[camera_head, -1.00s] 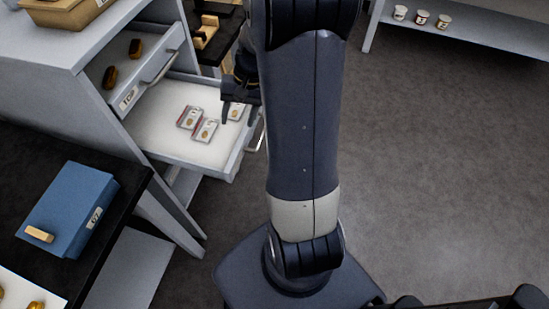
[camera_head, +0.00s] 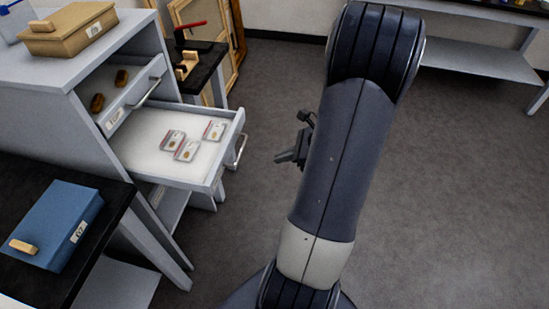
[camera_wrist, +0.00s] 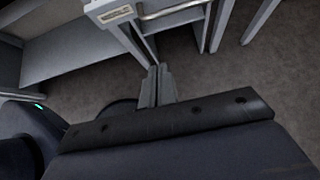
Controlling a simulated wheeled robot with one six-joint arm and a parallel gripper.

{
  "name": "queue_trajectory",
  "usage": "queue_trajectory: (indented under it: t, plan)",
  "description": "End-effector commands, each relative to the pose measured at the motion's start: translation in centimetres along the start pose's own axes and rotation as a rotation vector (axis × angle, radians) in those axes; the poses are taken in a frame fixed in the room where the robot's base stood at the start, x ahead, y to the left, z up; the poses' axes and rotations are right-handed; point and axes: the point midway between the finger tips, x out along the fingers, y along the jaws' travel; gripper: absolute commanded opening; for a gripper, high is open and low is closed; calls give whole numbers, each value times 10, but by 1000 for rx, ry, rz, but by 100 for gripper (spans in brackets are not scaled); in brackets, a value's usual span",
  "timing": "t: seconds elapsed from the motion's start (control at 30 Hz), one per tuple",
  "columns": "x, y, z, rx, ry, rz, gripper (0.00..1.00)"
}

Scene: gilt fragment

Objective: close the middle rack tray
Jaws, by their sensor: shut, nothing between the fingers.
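The middle rack tray (camera_head: 135,151) is pulled well out of the grey rack (camera_head: 62,105). It has a white lining, and three small labelled packets (camera_head: 186,151) lie in it. Its bar handle (camera_head: 240,151) is on its front, facing right. My gripper (camera_head: 278,159) is to the right of the handle, apart from it, with a gap of floor between; it is shut and empty. In the wrist view my closed fingers (camera_wrist: 158,73) point towards a tray front with a label and a bar handle (camera_wrist: 172,11); I cannot tell which tray that is.
The upper tray (camera_head: 122,98), holding two brown pieces, sticks out less. A tan box (camera_head: 70,34) sits on the rack. A blue box (camera_head: 57,222) lies on the dark table at the left. Floor to the right is clear.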

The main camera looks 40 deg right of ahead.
Motion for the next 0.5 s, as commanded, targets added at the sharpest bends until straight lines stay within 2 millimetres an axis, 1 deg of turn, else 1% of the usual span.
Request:
queue_trajectory:
  t: [0.03, 0.33, 0.37, 0.5]
  plan:
    - [11, 2, 0, 0, 0, 7, 0]
    - [77, 2, -1, -2, 1, 8, 0]
    - [83, 2, 0, -3, 2, 9, 0]
    - [94, 1, 17, -6, 2, 5, 0]
